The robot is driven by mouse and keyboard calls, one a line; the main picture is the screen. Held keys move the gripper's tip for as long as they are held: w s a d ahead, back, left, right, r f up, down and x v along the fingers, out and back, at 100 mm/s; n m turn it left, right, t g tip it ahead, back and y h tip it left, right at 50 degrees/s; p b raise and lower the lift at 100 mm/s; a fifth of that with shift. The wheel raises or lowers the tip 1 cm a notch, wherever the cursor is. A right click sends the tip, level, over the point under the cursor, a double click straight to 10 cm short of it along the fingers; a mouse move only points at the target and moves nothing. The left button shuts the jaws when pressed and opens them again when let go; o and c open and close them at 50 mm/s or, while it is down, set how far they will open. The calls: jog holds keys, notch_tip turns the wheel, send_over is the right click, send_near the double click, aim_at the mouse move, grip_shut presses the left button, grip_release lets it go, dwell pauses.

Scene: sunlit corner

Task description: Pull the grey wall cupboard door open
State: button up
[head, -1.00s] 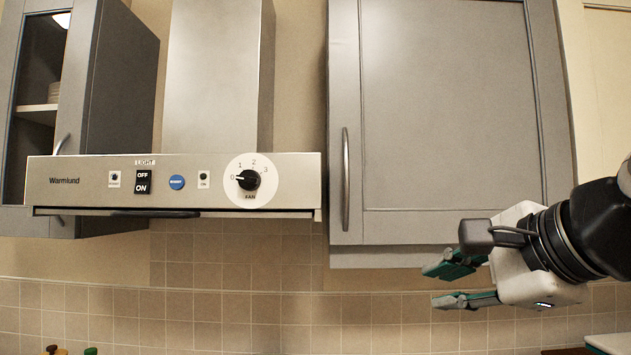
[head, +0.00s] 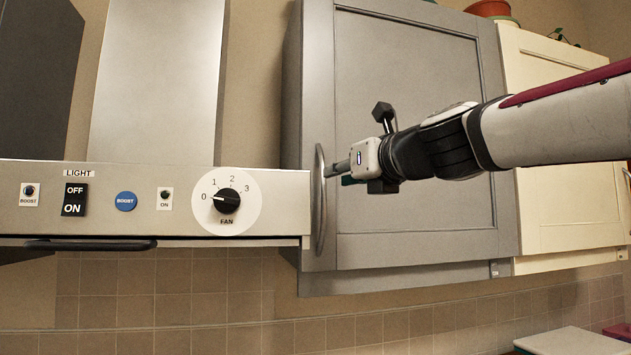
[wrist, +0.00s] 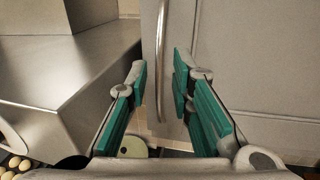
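The grey wall cupboard door (head: 410,85) is right of the range hood in the head view and looks shut. Its upright curved metal handle (head: 319,200) is on the door's left edge. My gripper (head: 334,170) is at the handle, reaching in from the right. In the wrist view my gripper (wrist: 160,78) is open, with green-padded fingers spread. The handle (wrist: 161,60) runs upright between the fingertips, with gaps on both sides. The grey door (wrist: 245,55) fills the right of that view.
The steel range hood (head: 270,195) with its fan knob stands close to the left of the handle; it also shows in the wrist view (wrist: 70,85). A cream cupboard (head: 570,210) adjoins on the right. Pots (head: 488,9) stand on top. A tiled wall (head: 220,300) lies below.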

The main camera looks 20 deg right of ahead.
jog(key=w+a+b, duration=0.1)
jog(key=w, duration=0.6)
jog(key=shift+w+a, duration=0.2)
grip_shut()
